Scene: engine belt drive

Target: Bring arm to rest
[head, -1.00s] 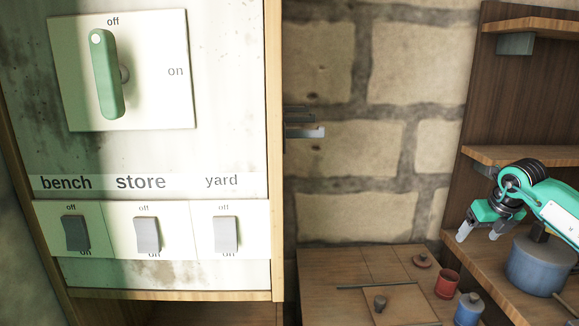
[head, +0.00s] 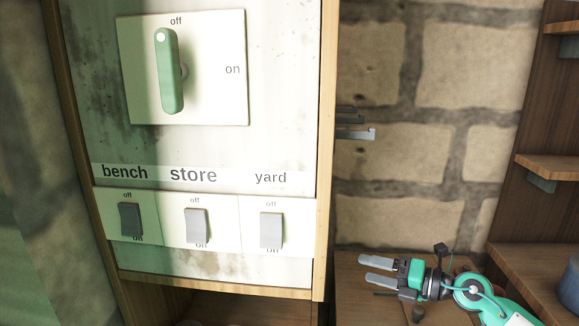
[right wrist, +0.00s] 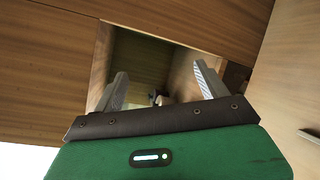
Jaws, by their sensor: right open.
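My right gripper (head: 370,268) is at the lower right of the head view, its fingers pointing left above the wooden bench top. It is open and nothing shows between its fingers. In the right wrist view the two fingers (right wrist: 161,86) stand wide apart in front of a square opening among wood panels. My left gripper is in neither view.
A switch panel (head: 290,130) hangs left of the gripper. Its green lever (head: 168,75) points up to "off". Below are the bench switch (head: 130,219), store switch (head: 197,226) and yard switch (head: 271,230). Wooden shelves (head: 545,165) stand at the right.

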